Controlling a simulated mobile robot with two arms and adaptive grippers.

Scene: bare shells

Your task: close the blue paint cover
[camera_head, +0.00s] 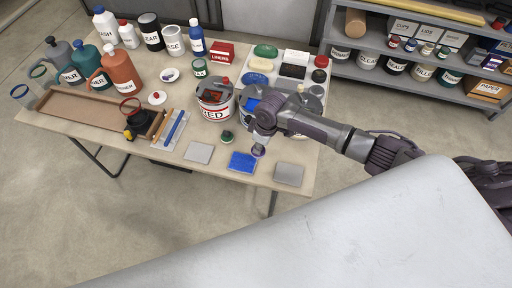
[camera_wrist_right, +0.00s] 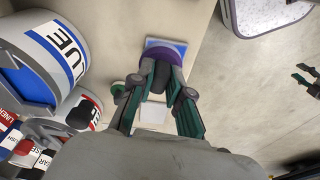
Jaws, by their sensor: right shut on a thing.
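The blue paint can (camera_head: 246,105) stands on the table, partly behind my right arm; its open top shows blue inside. In the right wrist view the can (camera_wrist_right: 62,45) is large at upper left, labelled BLUE. My right gripper (camera_head: 258,148) is shut on a small round purple piece with a dark knob (camera_wrist_right: 166,54), right of the can's front and near a blue square (camera_head: 242,162). Whether this piece is the blue paint's cover I cannot tell. My left gripper (camera_wrist_right: 306,84) seems to show at the right wrist view's edge, fingers apart and empty.
The red paint can (camera_head: 215,104) stands left of the blue one. A small green piece (camera_head: 227,137) lies before them. Grey squares (camera_head: 199,152) (camera_head: 289,174) flank the blue square. A wooden tray (camera_head: 85,110) and bottles fill the left. Shelves (camera_head: 410,62) stand behind right.

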